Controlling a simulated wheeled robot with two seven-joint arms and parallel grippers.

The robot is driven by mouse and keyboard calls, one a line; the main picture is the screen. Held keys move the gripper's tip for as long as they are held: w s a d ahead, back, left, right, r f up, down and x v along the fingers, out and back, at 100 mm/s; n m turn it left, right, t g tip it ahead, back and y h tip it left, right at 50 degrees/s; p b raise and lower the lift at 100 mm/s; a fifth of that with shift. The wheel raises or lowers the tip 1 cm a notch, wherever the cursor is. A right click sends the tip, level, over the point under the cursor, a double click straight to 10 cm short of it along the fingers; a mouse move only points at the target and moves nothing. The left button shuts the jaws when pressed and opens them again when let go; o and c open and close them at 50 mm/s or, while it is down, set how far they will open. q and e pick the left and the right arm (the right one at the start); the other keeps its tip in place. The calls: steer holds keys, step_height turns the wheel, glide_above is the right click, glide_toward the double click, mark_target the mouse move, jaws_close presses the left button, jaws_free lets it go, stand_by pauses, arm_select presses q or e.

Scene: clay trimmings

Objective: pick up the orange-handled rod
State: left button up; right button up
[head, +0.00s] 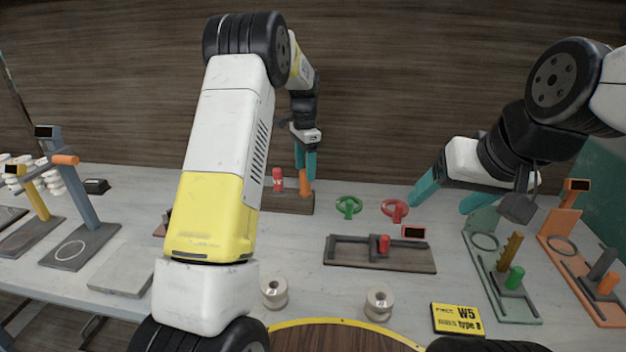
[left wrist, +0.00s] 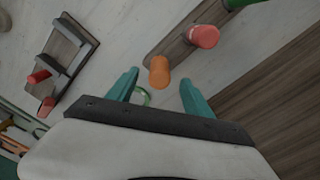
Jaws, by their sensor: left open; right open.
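The orange-handled rod (head: 304,188) stands upright at the right end of a dark wooden block (head: 285,204) at the back of the table. A red-handled rod (head: 277,180) stands just left of it. My left gripper (head: 305,164) is open and points down over the orange handle, its teal fingers overlapping the handle's top. In the left wrist view, the orange handle (left wrist: 159,72) shows between the open fingertips; I cannot tell how deep it sits between them. My right gripper (head: 440,208) is open and empty at the right, above the table.
Green (head: 348,207) and red (head: 395,210) ring-shaped pieces lie right of the block. A dark fixture with a red handle (head: 384,244) is in front. Green (head: 500,310) and orange (head: 604,316) stands are at the right. Two pale spools (head: 379,303) stand near the front edge.

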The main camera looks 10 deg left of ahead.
mark_target(305, 184)
arm_select(q)
step_height(305, 184, down, 6)
steer(key=shift+f, duration=0.2)
steer(key=shift+c, duration=0.2)
jaws_close()
